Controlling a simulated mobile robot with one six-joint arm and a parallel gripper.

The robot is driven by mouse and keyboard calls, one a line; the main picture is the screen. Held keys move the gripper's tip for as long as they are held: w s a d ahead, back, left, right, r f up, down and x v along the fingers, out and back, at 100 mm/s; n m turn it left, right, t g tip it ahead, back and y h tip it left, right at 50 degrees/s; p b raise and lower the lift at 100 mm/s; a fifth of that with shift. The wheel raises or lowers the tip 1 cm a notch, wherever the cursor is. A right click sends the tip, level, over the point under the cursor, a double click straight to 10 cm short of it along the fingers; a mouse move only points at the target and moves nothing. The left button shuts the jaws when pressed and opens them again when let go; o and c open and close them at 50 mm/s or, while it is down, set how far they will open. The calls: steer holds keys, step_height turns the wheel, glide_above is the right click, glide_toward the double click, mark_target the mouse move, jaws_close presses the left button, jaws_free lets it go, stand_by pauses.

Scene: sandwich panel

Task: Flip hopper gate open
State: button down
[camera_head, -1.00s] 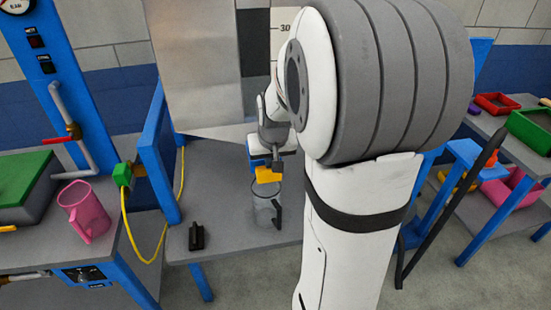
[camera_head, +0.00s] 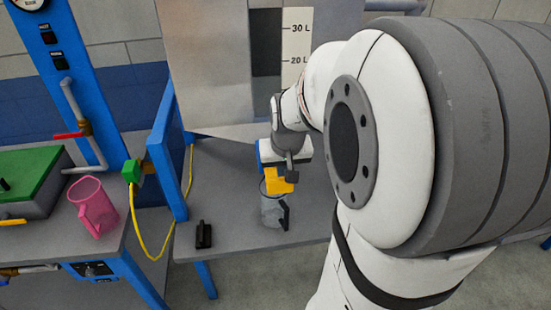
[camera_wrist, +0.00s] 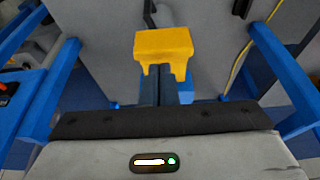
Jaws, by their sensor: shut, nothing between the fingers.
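My gripper (camera_head: 291,178) is right by the yellow piece. In the wrist view the yellow piece (camera_wrist: 163,43) has two downward prongs, and my shut dark fingers (camera_wrist: 165,78) reach up to it. I cannot tell whether they touch. The gate's hinge is hidden.
A pink jug (camera_head: 93,207) and a green-lidded box (camera_head: 28,183) stand on the left bench. A black block (camera_head: 204,234) lies on the grey table, left of the clear jug. A blue post (camera_head: 166,150) and a yellow hose (camera_head: 147,243) stand left of the hopper.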

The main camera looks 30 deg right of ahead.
steer(key=p+v, duration=0.3)
steer(key=v, duration=0.4)
steer(key=shift+r+p, duration=0.3)
steer(key=shift+r, duration=0.1)
steer(key=shift+s, duration=0.15)
